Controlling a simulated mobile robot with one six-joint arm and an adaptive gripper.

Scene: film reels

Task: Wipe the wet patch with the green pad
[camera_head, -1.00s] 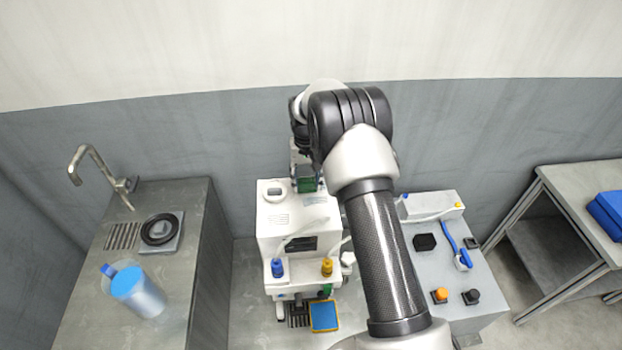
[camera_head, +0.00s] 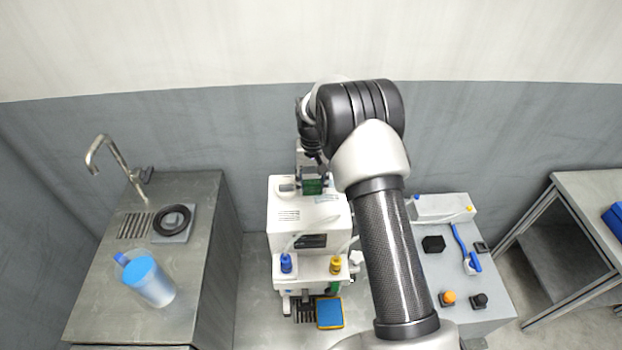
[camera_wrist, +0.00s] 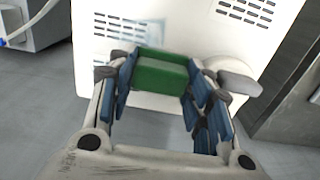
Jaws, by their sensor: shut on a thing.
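My gripper (camera_wrist: 158,88) is shut on the green pad (camera_wrist: 160,74), with the blue-lined fingers on either side of it. In the head view, the green pad (camera_head: 313,187) shows over the back part of the top of the white machine (camera_head: 290,215). A faint, pale bluish glossy patch (camera_wrist: 143,36) lies on the white surface just beyond the pad in the wrist view; it looks like the wet patch. I cannot tell whether the pad touches the surface. My arm hides the machine's right side in the head view.
A grey knob (camera_wrist: 240,83) sits beside the gripper. Blue (camera_head: 286,263) and yellow (camera_head: 335,265) caps stand at the machine's front. A sink counter with a blue-lidded jug (camera_head: 150,280) is left; a grey cabinet with a blue-handled brush (camera_head: 465,247) is right.

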